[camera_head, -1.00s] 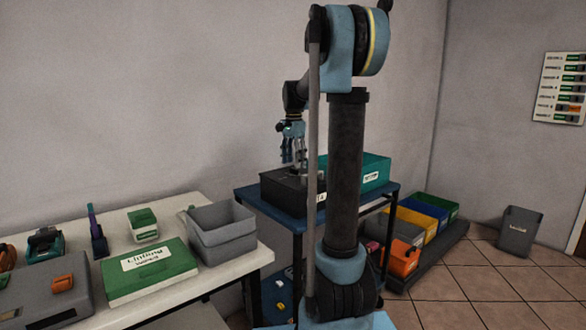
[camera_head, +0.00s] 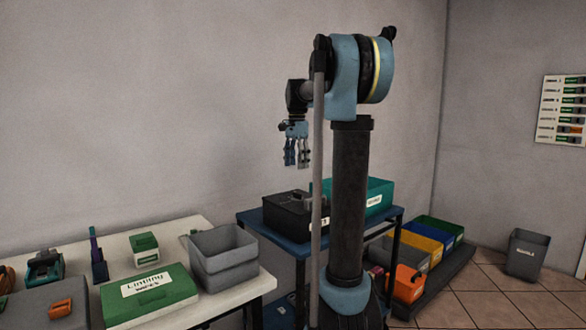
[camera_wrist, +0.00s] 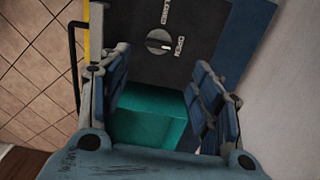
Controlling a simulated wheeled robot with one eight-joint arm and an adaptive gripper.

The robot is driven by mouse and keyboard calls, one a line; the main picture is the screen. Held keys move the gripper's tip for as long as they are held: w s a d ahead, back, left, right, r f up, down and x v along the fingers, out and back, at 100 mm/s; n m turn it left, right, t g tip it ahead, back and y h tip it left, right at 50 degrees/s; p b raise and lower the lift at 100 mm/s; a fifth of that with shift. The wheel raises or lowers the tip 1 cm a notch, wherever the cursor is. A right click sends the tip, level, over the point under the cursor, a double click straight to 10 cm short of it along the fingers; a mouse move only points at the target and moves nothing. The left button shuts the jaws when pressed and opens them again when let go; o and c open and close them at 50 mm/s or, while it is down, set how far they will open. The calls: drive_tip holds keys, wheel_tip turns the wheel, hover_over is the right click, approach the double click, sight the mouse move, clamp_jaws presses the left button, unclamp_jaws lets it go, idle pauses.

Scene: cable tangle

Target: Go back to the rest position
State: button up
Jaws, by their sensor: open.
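My gripper (camera_head: 297,152) hangs fingers-down in the air, above the dark box (camera_head: 290,213) on the blue table (camera_head: 258,224). The gap between it and the box is clear. In the wrist view, the fingers (camera_wrist: 160,75) are spread apart with nothing held between them. Beyond them lies a dark panel (camera_wrist: 190,22) with a round grey knob (camera_wrist: 158,41) and the words CLOSED and OPEN. A teal box (camera_wrist: 150,118) shows between the fingers.
The teal box (camera_head: 360,195) stands behind the dark box. A white table (camera_head: 215,302) at left carries a green box (camera_head: 150,297) and grey bins (camera_head: 222,255). Coloured bins (camera_head: 410,246) and a grey waste bin (camera_head: 527,255) stand on the right.

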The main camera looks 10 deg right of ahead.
drive_tip(key=s+f+n+t, duration=0.1)
drive_tip(key=s+f+n, duration=0.5)
drive_tip(key=s+f, duration=0.8)
drive_tip(key=s+d+f+n+t, duration=0.1)
drive_tip(key=s+f+n, duration=0.5)
drive_tip(key=s+f, duration=0.9)
drive_tip(key=s, duration=0.7)
drive_tip(key=shift+s, duration=0.35)
drive_tip(key=shift+w+f, duration=0.15)
drive_tip(key=shift+w, duration=0.25)
